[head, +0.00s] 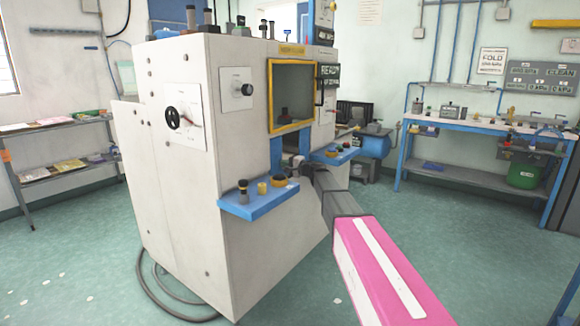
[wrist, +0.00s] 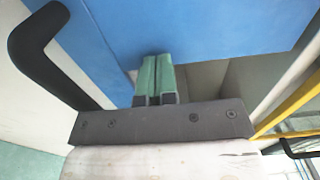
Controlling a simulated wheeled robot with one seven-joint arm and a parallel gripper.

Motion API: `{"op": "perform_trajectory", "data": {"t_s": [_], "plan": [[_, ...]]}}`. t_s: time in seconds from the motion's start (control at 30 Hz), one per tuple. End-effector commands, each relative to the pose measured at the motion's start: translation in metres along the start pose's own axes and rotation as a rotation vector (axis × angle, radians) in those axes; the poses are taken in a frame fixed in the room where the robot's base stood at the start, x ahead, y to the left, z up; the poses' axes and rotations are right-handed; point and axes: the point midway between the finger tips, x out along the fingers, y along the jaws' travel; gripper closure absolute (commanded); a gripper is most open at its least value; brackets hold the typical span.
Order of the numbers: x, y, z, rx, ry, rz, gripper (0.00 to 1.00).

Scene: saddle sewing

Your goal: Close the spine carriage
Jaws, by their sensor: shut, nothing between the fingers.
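The saddle sewing machine (head: 180,150) is a large pale cabinet with a yellow-framed window (head: 293,95) above an opening in its front. My arm reaches to this opening, and its far end is partly hidden there in the head view. In the wrist view my gripper (wrist: 157,62) has its green fingers shut together and empty. The fingers point at a blue panel (wrist: 205,30) close in front; I cannot tell whether they touch. A black curved handle (wrist: 38,60) is left of the fingers. I cannot clearly tell which part is the spine carriage.
Two blue ledges jut from the machine front: the left one (head: 262,203) bears knobs, the right one (head: 336,153) is beyond my arm. In the wrist view a yellow bar (wrist: 290,105) and a second black handle (wrist: 297,150) are at right. Open green floor lies left.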

Motion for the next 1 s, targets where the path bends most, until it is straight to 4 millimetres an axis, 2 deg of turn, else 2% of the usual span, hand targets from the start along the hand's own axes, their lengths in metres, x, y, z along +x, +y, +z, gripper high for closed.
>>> {"op": "perform_trajectory", "data": {"t_s": [0.03,0.37,0.57,0.77,1.0], "plan": [[0.007,-0.001,-0.001,0.000,-0.001,-0.002,1.00],[0.010,-0.001,-0.001,0.000,-0.002,-0.003,1.00],[0.002,-0.002,0.000,0.001,-0.002,-0.004,1.00],[-0.029,-0.001,0.005,0.000,0.000,-0.002,1.00],[-0.082,-0.001,0.006,0.000,0.001,-0.001,1.00]]}}
